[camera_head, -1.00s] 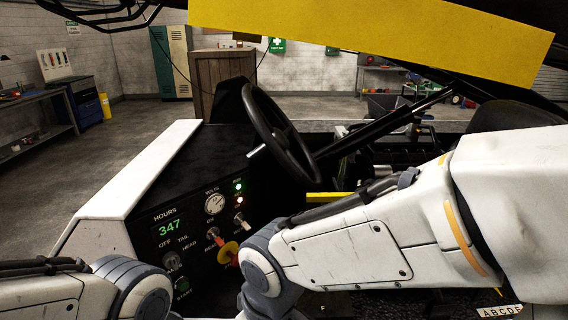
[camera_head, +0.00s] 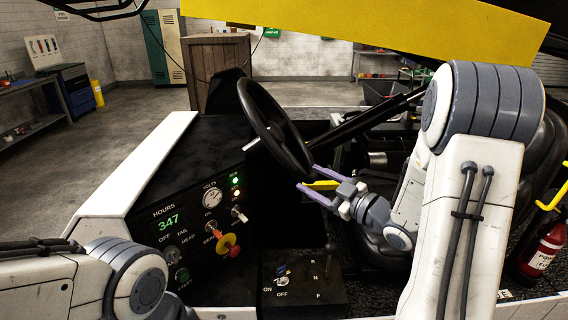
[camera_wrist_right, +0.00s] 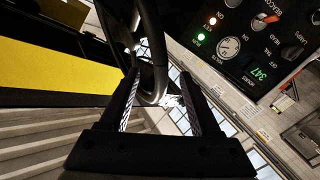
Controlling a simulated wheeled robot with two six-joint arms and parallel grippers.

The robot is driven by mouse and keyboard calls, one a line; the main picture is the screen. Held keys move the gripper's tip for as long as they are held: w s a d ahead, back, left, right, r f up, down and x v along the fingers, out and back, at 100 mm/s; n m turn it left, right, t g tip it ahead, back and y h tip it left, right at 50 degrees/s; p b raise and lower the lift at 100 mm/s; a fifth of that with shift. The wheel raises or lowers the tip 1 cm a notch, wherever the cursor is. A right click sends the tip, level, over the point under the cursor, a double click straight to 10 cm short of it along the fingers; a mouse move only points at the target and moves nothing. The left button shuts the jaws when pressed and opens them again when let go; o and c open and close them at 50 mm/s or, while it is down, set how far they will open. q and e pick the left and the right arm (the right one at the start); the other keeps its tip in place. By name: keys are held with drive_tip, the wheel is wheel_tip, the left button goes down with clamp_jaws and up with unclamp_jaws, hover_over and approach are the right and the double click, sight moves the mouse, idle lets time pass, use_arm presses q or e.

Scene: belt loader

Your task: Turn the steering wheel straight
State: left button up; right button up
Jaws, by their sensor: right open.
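The black steering wheel (camera_head: 257,122) stands tilted on its column above the dark console in the head view. My right gripper (camera_head: 306,178) is at the lower right part of its rim, fingers pointing left toward it. In the right wrist view, the rim (camera_wrist_right: 152,88) shows between the two fingers of the open gripper (camera_wrist_right: 159,76). The fingers are apart, and I cannot tell whether either touches the rim. My left arm shows at the lower left, but its gripper is out of view.
The control panel with a green hours display (camera_head: 169,223), a gauge (camera_head: 212,197) and a red-yellow knob (camera_head: 228,243) is left below the wheel. A lever box (camera_head: 303,290) stands in front. A yellow beam (camera_head: 365,25) crosses above. A fire extinguisher (camera_head: 545,250) is at right.

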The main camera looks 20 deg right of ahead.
sight(296, 169)
drive_tip(key=shift+w+a+r, duration=0.15)
drive_tip(key=shift+w+r, duration=0.05)
drive_tip(key=p+x, duration=0.4)
drive_tip(key=x, duration=0.4)
drive_tip(key=shift+w+a+r, duration=0.1)
drive_tip(key=shift+w+a, duration=0.05)
drive_tip(key=shift+w, duration=0.05)
drive_tip(key=shift+w+a, duration=0.3)
drive_tip(key=shift+w, duration=0.35)
clamp_jaws()
drive_tip(key=shift+f, duration=0.2)
